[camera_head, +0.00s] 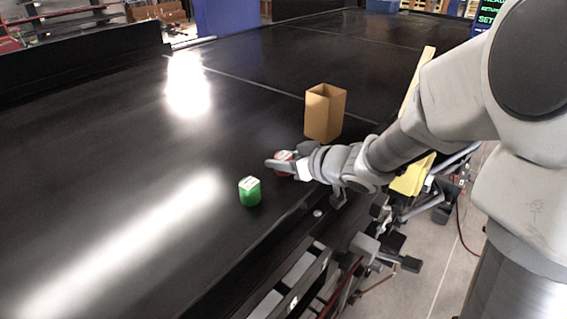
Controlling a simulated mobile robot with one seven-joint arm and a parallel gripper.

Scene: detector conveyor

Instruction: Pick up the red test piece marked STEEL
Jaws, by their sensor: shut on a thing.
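The red test piece (284,156) is at the tip of my arm, over the near right part of the black belt. Only a little of its red side and its pale top show; the marking is too small to read. My gripper (283,163) is shut on it, one finger in front and the rest of the hand to the right. I cannot tell whether the piece touches the belt or is lifted off it.
A green test piece (249,191) with a white label stands on the belt (110,170), left of and nearer than my gripper. An open brown box (324,114) stands just behind my gripper. The belt's left side is clear. A yellow part (412,176) lies below my arm.

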